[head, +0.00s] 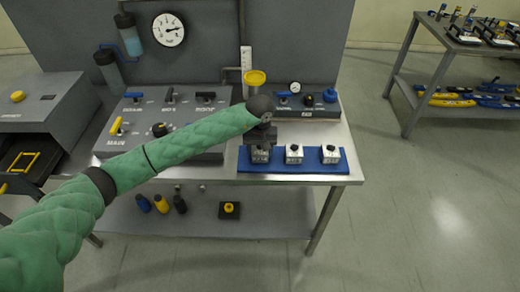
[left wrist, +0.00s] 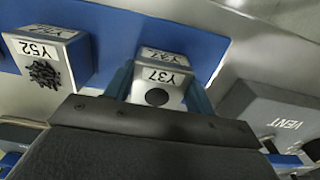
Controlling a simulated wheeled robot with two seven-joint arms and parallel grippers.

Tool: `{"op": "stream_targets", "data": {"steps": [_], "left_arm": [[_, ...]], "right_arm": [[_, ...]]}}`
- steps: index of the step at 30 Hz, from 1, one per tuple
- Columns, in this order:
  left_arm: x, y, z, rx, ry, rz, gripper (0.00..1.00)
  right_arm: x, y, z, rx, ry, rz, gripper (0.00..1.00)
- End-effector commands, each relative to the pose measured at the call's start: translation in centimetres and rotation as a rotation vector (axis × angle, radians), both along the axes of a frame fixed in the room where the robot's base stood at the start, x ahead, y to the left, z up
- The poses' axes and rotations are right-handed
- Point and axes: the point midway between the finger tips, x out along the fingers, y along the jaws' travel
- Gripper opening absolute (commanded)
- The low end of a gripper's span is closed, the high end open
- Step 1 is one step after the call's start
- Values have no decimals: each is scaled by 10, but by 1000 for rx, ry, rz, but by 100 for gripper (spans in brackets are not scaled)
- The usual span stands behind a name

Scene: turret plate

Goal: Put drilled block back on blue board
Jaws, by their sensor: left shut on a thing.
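The blue board (head: 290,166) lies along the front right of the metal table. My left gripper (head: 262,146) is over the board's left end and shut on a white-and-grey block labelled Y37 (left wrist: 160,84). This block has a dark round hole in its face, and a finger stands on each side of it. In the head view its lower part (head: 260,157) shows below the gripper, at the board. I cannot tell whether it touches the board. A middle block (head: 293,154) and a right block (head: 330,154) sit on the board. My right gripper is not in view.

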Motion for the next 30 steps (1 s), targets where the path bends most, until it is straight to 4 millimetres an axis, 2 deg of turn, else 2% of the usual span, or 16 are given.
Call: {"op": "stream_targets", "data": {"steps": [16, 17, 19, 20, 30], "left_arm": [[0, 0, -2, -1, 0, -1, 19], [0, 0, -2, 0, 0, -1, 60], [0, 0, -2, 0, 0, 0, 74], [0, 0, -2, 0, 0, 0, 76], [0, 0, -1, 0, 0, 0, 76]], "right_arm": [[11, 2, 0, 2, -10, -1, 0], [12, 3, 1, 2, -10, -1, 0], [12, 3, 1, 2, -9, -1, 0], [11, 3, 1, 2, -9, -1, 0], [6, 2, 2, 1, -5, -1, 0]]}}
